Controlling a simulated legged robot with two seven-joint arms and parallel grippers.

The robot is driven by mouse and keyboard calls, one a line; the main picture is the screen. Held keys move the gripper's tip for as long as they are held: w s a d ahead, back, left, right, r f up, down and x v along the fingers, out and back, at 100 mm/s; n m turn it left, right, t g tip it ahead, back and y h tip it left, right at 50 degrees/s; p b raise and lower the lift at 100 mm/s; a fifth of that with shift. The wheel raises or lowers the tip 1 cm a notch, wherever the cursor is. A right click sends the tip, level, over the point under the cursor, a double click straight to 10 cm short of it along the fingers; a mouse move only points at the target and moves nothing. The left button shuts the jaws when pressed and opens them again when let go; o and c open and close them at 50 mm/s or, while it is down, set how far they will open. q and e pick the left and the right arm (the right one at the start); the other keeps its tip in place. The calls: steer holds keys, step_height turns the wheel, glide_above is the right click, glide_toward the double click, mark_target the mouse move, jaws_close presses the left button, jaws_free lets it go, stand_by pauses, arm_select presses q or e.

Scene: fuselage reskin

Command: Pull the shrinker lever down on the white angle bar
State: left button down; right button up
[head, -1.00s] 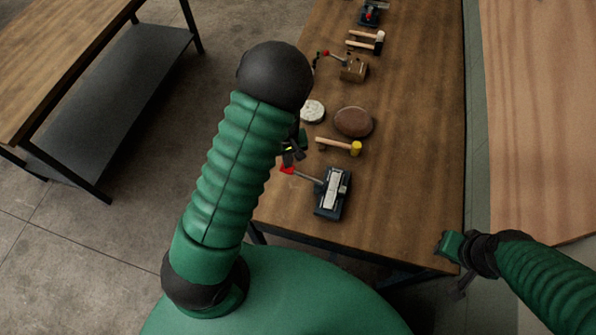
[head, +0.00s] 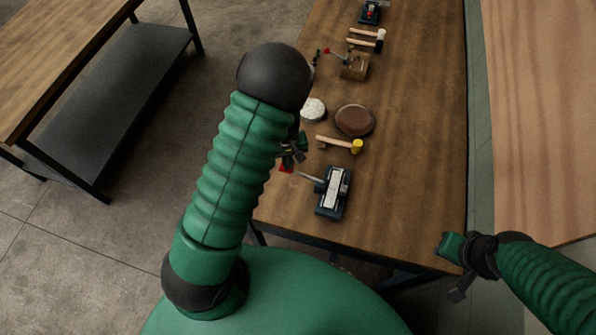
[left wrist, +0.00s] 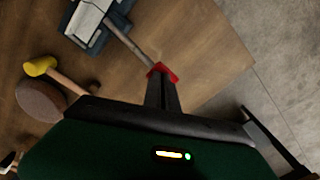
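The shrinker (head: 333,192) stands on the near part of the wooden table, with the white angle bar (head: 336,187) lying along its top. Its lever (head: 310,177) sticks out to the left and ends in a red handle (head: 286,169). In the left wrist view, the red handle (left wrist: 163,71) is at the tips of my left gripper's dark fingers (left wrist: 162,88). Whether they clasp it or only touch it is unclear. My left gripper (head: 293,152) is partly hidden by my arm in the head view. My right gripper (head: 458,287) is off the table's right edge, away from the shrinker.
A yellow-headed mallet (head: 340,144), a brown round pad (head: 355,120) and a pale round piece (head: 313,109) lie beyond the shrinker. Another lever tool (head: 353,66) and hammers (head: 367,40) are farther back. The table's right side (head: 425,150) is clear.

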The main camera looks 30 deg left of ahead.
arm_select(q)
steer(key=shift+s+f+b, duration=0.1)
steer(key=shift+f+b, duration=1.35)
steer(key=shift+f, duration=0.65)
step_height(320, 180, up, 6)
steer(key=p, duration=0.4)
steer(key=shift+d+f+p, duration=0.1)
steer(key=shift+f+p, duration=0.15)
steer(key=shift+p, duration=0.1)
step_height(320, 180, up, 6)
steer(key=p, duration=0.5)
steer(key=shift+f, duration=0.15)
